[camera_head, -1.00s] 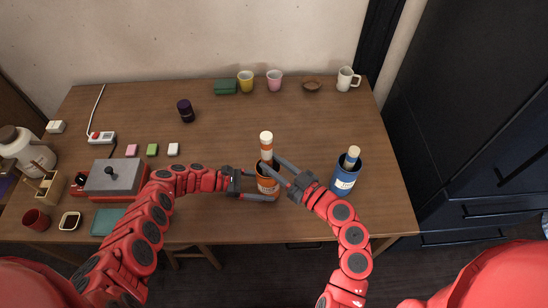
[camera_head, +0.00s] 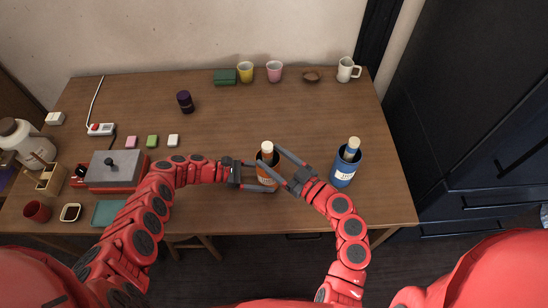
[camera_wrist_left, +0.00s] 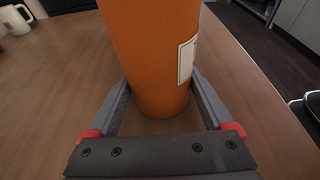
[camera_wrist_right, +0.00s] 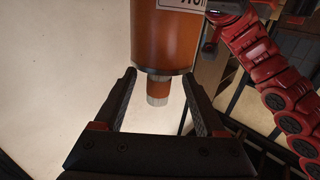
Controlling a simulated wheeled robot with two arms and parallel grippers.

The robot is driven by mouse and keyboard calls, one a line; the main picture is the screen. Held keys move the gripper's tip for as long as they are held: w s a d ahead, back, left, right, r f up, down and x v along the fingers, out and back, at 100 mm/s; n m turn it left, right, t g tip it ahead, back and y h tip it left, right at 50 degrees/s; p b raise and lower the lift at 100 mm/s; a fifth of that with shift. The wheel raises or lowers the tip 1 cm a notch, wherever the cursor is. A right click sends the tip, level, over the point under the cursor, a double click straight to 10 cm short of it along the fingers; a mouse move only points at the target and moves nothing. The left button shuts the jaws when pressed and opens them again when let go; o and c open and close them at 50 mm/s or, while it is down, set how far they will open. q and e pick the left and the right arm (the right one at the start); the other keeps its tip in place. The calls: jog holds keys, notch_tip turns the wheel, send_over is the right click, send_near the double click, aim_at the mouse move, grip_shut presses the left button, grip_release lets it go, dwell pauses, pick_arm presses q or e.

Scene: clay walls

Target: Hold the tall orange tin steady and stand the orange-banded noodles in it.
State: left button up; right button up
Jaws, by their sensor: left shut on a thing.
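The tall orange tin (camera_head: 266,179) stands upright near the table's front edge. My left gripper (camera_head: 259,175) is shut on its sides; the left wrist view shows the tin (camera_wrist_left: 150,50) between both fingers. The orange-banded noodles (camera_head: 267,148) stand inside the tin, with a pale top and orange band showing above its rim; their lower part is hidden. My right gripper (camera_head: 272,157) is open around the noodles' top. In the right wrist view a gap shows between each finger and the noodles (camera_wrist_right: 158,92).
A blue tin (camera_head: 345,170) with pale-topped noodles (camera_head: 352,145) stands just right of my right gripper. A dark purple jar (camera_head: 185,101) is behind to the left. A grey-and-red appliance (camera_head: 115,170) sits at the left. The table's middle back is clear.

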jog(key=v, duration=1.2)
dwell(0.6)
pick_arm(q)
jog(key=o, duration=0.7)
jog(key=shift+o, duration=0.2)
